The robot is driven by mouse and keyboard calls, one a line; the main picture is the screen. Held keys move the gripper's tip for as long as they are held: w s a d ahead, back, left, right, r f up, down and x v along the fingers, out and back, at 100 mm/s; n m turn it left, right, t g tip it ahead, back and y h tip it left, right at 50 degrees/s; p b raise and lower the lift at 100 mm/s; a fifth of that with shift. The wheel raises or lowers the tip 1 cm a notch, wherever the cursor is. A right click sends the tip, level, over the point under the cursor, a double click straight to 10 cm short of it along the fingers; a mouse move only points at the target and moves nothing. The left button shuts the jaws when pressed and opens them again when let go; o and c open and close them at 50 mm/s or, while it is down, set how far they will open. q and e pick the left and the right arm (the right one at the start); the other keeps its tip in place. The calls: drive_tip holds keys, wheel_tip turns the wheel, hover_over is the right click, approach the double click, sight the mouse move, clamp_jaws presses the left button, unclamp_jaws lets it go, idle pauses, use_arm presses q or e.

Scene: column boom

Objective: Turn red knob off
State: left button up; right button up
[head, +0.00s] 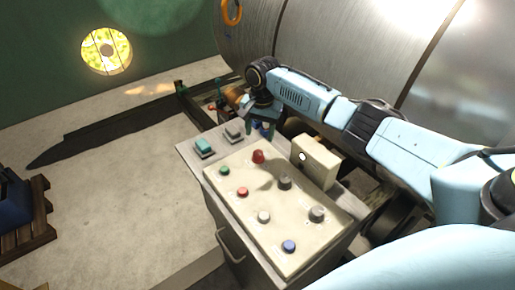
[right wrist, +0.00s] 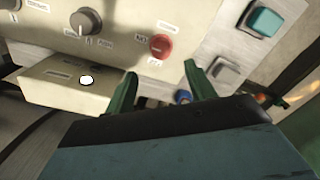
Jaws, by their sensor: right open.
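The red knob (head: 258,156) sits at the far edge of the cream control panel (head: 225,198). In the right wrist view the red knob (right wrist: 160,46) is round, with small labels around it; its turn position is not clear. My right gripper (head: 262,118) is beyond the panel's far edge, apart from the knob. In the right wrist view my right gripper (right wrist: 160,85) has its two green fingers spread with nothing between them, and the knob shows beyond the gap between the tips. My left gripper is not in view.
A smaller red button (head: 243,192), a green button (head: 224,170), grey knobs (head: 285,183) and a blue button (head: 289,246) share the panel. A cream box (head: 316,163) stands at its right edge. Teal (head: 204,145) and grey switches lie left. A large metal cylinder (head: 330,50) is behind.

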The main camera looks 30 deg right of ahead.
sight(258, 153)
drive_tip(key=f, duration=0.7)
drive_tip(key=shift+w+a+f+b, duration=0.1)
drive_tip(key=shift+w+f+b, duration=0.15)
drive_tip(key=shift+f+b, duration=0.15)
drive_tip(key=shift+f, duration=0.4)
drive_tip(key=c, duration=1)
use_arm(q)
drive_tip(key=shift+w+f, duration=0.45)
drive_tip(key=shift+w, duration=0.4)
